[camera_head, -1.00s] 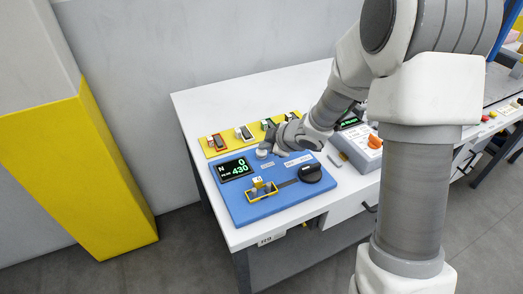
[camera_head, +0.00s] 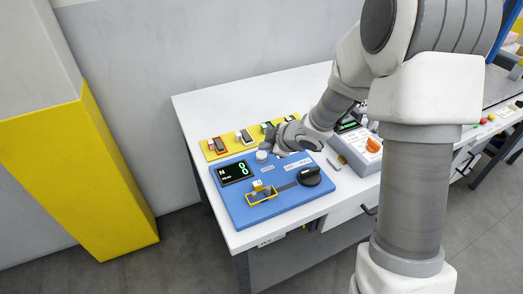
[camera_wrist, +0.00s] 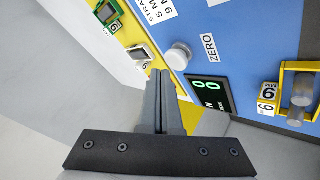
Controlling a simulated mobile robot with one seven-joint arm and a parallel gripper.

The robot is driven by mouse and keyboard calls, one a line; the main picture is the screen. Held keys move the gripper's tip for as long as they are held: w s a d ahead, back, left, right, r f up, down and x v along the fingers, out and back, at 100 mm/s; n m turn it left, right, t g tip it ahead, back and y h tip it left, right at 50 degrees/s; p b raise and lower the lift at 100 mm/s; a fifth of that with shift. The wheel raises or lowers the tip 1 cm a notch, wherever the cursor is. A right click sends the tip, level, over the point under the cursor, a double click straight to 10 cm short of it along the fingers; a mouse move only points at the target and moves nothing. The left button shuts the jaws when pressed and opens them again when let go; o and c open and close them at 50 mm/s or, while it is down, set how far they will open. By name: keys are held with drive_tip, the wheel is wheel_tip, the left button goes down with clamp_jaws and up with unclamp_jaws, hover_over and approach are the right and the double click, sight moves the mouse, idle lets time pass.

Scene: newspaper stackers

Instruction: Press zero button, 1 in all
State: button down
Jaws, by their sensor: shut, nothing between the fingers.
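The zero button is a round white knob (camera_head: 262,156) at the top of the blue panel (camera_head: 235,207). In the wrist view the white button (camera_wrist: 178,56) stands beside the label "ZERO" (camera_wrist: 209,47). The display (camera_head: 234,172) on the panel shows 0 on both lines; it also shows in the wrist view (camera_wrist: 206,95). My gripper (camera_wrist: 160,74) is shut and empty. Its fingertips are close to the button, apart from it in the wrist view. In the head view my gripper (camera_head: 272,141) is above and behind the button, its tips partly hidden.
A yellow strip (camera_head: 229,151) with several small gauge blocks lies behind the panel. A black rotary knob (camera_head: 309,176) and a yellow-framed slider (camera_head: 262,193) are on the panel. A grey box with an orange knob (camera_head: 373,145) stands to the right. The white table's left edge is clear.

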sight(265, 156)
drive_tip(key=shift+r, duration=0.15)
wheel_tip(265, 156, up, 5)
drive_tip(key=p, duration=0.5)
idle(0.8)
